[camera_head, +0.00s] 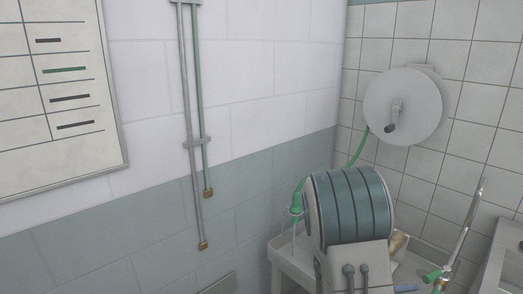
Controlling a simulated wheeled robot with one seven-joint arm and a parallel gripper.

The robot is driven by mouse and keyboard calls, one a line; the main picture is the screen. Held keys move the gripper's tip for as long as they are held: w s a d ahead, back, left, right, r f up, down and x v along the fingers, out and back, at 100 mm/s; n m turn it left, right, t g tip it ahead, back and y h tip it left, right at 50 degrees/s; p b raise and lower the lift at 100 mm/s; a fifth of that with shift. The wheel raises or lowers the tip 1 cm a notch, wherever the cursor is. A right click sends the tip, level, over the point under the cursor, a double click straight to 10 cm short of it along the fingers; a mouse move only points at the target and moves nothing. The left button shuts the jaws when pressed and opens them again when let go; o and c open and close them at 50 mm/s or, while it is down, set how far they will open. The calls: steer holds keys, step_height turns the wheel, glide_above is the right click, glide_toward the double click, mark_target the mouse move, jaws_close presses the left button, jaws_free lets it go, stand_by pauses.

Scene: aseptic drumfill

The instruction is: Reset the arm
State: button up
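My gripper is not in view, and I cannot make out any part of my arm with certainty. Whether the gripper is open, shut or holding something is not shown.
A teal banded drum-shaped unit (350,208) with a grey front stands beside a pale basin (283,255). A hose reel (403,106) hangs on the tiled wall; its green hose leads toward a green nozzle (296,196). Wall pipes (190,100) and a chart board (60,100) are left.

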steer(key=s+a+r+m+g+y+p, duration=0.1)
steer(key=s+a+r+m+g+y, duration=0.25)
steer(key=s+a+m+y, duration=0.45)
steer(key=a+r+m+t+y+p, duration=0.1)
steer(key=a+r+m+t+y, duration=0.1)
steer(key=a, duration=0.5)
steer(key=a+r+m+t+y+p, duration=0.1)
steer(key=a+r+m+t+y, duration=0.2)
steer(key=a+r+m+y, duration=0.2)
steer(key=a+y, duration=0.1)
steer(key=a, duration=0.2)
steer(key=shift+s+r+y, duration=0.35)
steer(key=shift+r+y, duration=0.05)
